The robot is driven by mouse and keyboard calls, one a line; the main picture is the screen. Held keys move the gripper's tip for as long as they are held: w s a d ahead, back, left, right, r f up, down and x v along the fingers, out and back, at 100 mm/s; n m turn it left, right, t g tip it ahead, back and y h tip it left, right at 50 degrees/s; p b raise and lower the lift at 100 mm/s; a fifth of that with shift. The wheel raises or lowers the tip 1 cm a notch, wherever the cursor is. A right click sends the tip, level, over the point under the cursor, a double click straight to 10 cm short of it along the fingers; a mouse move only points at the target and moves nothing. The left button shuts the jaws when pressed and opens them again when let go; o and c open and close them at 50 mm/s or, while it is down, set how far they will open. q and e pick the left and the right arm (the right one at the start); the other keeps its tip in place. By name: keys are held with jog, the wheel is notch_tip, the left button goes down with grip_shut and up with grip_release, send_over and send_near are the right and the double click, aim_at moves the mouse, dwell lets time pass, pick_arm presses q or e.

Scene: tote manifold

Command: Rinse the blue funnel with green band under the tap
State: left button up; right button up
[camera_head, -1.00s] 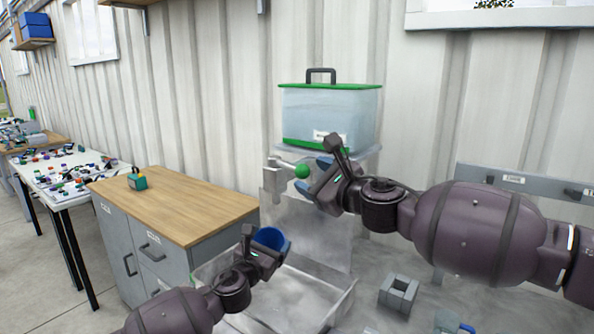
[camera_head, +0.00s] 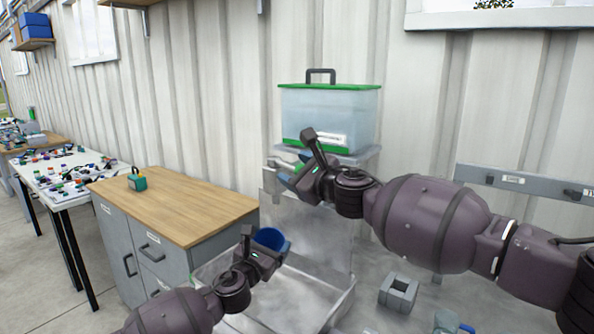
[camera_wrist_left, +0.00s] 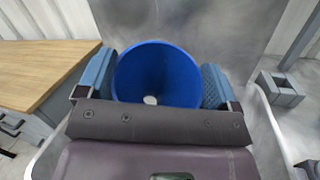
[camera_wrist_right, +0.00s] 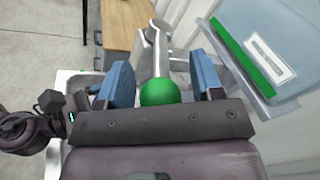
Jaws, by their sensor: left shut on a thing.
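The blue funnel (camera_head: 271,238) is held over the metal sink by my left gripper (camera_head: 266,249). In the left wrist view, the funnel (camera_wrist_left: 155,72) has its wide mouth up, a small pale hole at its bottom, and a finger against each side. Its green band is hidden. In the right wrist view, the tap (camera_wrist_right: 157,48) is a grey metal piece with a green ball knob (camera_wrist_right: 160,92). My right gripper (camera_wrist_right: 162,82) is open, its blue fingers on either side of the knob with gaps visible. In the head view, my right gripper (camera_head: 287,172) hides most of the tap.
A clear tank (camera_head: 330,115) with green trim stands behind the tap. The sink (camera_head: 312,290) lies below. A wooden-topped cabinet (camera_head: 175,205) is at left, with a small teal object (camera_head: 137,181) on it. A grey square block (camera_head: 398,292) sits right of the sink.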

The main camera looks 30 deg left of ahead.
grip_shut()
jog(key=shift+w, duration=0.15)
jog(key=n+g, duration=0.1)
jog(key=w+n+g, duration=0.1)
jog(key=g, duration=0.1)
jog(key=w+n+g+y, duration=0.1)
jog(key=g, duration=0.1)
jog(key=shift+w+d+r+n, duration=0.15)
jog(key=shift+w+d+n, duration=0.05)
jog(key=shift+d+n, duration=0.1)
dwell(0.5)
grip_release()
jog(key=shift+d, duration=0.1)
